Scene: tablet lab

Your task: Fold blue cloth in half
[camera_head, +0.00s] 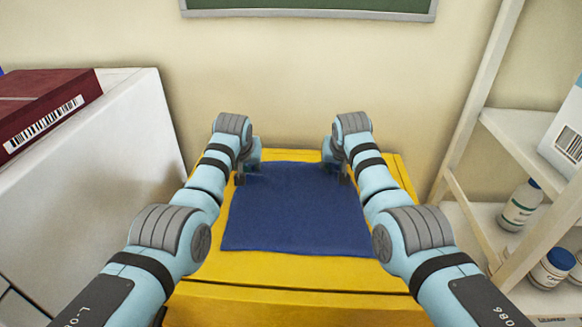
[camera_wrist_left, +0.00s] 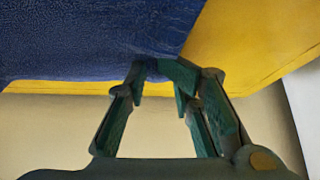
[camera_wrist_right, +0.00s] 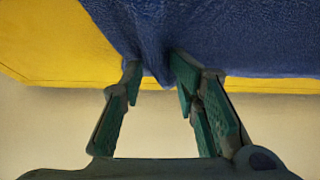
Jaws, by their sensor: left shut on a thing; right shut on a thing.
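The blue cloth (camera_head: 295,215) lies spread flat on the yellow table (camera_head: 260,270), its far edge near the table's far side. My left gripper (camera_head: 241,177) is at the cloth's far left corner. In the left wrist view, its fingers (camera_wrist_left: 157,72) are shut on the cloth (camera_wrist_left: 80,40) at its edge. My right gripper (camera_head: 343,178) is at the far right corner. In the right wrist view, its fingers (camera_wrist_right: 155,75) are shut on the cloth (camera_wrist_right: 220,35), which is bunched between them. The near edge of the cloth lies free on the table.
A white cabinet (camera_head: 90,160) with a dark red box (camera_head: 45,105) on it stands at the left. A shelf (camera_head: 520,140) with bottles (camera_head: 520,205) and a white box (camera_head: 565,135) stands at the right. The wall is close behind the table.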

